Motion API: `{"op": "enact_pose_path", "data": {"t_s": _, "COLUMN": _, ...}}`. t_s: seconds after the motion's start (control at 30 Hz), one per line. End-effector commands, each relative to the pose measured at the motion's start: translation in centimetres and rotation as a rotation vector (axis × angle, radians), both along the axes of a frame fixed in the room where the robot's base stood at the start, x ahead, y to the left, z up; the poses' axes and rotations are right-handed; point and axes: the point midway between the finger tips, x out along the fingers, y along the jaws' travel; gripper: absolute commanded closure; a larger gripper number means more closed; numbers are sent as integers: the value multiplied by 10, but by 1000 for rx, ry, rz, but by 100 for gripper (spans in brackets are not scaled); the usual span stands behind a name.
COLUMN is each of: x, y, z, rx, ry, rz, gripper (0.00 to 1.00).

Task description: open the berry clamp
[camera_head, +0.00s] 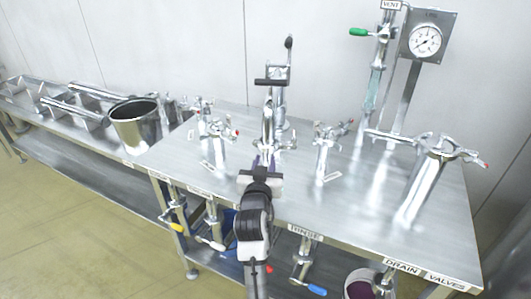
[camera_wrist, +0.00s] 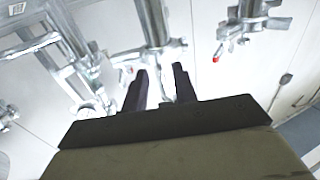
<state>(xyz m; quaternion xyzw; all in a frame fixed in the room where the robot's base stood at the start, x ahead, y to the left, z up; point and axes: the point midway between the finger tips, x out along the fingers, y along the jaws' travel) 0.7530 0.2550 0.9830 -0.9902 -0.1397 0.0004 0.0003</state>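My gripper (camera_head: 262,165) is over the steel table, in front of a central steel fitting (camera_head: 279,125). In the wrist view its two dark fingers (camera_wrist: 159,85) stand apart with nothing between them. A steel post with a clamp (camera_wrist: 152,25) is beyond the fingertips. A red-tipped handle (camera_wrist: 216,59) hangs from another fitting to the right. In the head view, clamped fittings stand left (camera_head: 216,140) and right (camera_head: 325,145) of the centre, and a larger one (camera_head: 425,180) stands far right. The small labels are unreadable, so I cannot tell which clamp is the berry one.
A pressure gauge (camera_head: 425,40) and a green-handled vent valve (camera_head: 360,32) rise at the back right. A steel pot (camera_head: 136,128) stands on the left bench. Valves with coloured handles, such as a blue one (camera_head: 316,289), hang below the table's front edge.

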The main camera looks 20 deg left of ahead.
Motion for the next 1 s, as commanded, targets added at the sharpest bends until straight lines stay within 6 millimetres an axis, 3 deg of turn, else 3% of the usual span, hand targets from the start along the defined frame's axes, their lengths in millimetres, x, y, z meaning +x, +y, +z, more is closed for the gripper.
{"op": "enact_pose_path", "data": {"t_s": 0.2, "x": 21, "y": 6, "z": 1, "rx": -2, "ry": -1, "rz": 0, "gripper": 72}}
{"op": "enact_pose_path", "data": {"t_s": 0.53, "x": 25, "y": 7, "z": 0, "rx": -1, "ry": -1, "rz": 0, "gripper": 72}}
{"op": "enact_pose_path", "data": {"t_s": 0.77, "x": 24, "y": 7, "z": 0, "rx": -1, "ry": -1, "rz": 0, "gripper": 99}}
{"op": "enact_pose_path", "data": {"t_s": 1.0, "x": 24, "y": 7, "z": 0, "rx": -1, "ry": -1, "rz": 0, "gripper": 100}}
